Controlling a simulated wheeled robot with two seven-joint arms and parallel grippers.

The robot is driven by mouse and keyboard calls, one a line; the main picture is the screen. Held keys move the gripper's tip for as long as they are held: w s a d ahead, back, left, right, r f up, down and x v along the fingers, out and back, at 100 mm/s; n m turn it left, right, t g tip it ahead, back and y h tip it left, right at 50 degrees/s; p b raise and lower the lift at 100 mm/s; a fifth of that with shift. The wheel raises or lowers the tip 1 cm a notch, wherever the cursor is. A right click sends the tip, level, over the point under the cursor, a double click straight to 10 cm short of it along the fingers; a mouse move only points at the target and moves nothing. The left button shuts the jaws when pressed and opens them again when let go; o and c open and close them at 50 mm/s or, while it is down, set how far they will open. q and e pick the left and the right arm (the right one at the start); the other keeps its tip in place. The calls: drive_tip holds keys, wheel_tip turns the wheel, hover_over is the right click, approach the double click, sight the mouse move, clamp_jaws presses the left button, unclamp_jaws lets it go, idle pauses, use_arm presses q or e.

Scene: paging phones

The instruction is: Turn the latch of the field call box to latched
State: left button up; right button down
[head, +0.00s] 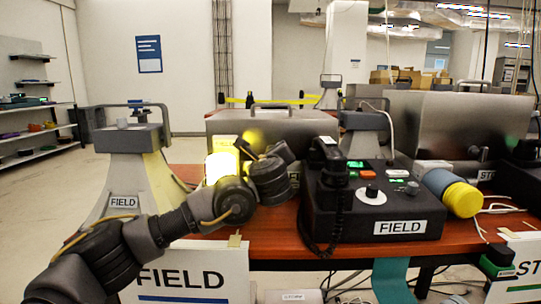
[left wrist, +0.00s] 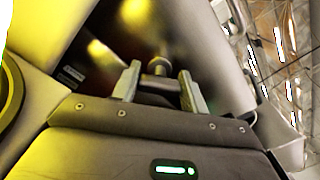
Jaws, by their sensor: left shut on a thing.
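The field call box (head: 290,124) is a brushed-metal case with a handle on top, at the back of the table in the head view. A partly hidden FIELD label is on its front. My left gripper is at the front of this box, its fingers hidden behind my own wrist in the head view. In the left wrist view my left gripper (left wrist: 160,90) has its two fingers on either side of the latch (left wrist: 158,67), a small knob-like piece on the metal face, and is shut on it. The latch's exact angle is hard to tell. My right gripper is not seen.
A black FIELD phone console (head: 375,205) with handset and dial stands right of my arm. A yellow-capped cylinder (head: 460,196) lies beside it. A second metal box (head: 430,122) stands at the right. A grey FIELD horn (head: 127,170) is at left, a FIELD sign (head: 190,270) in front.

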use_arm(q)
drive_tip(key=o, duration=1)
drive_tip(key=s+p, duration=0.1)
drive_tip(key=s, duration=0.9)
drive_tip(key=shift+s+p, duration=0.35)
drive_tip(key=shift+s, duration=0.05)
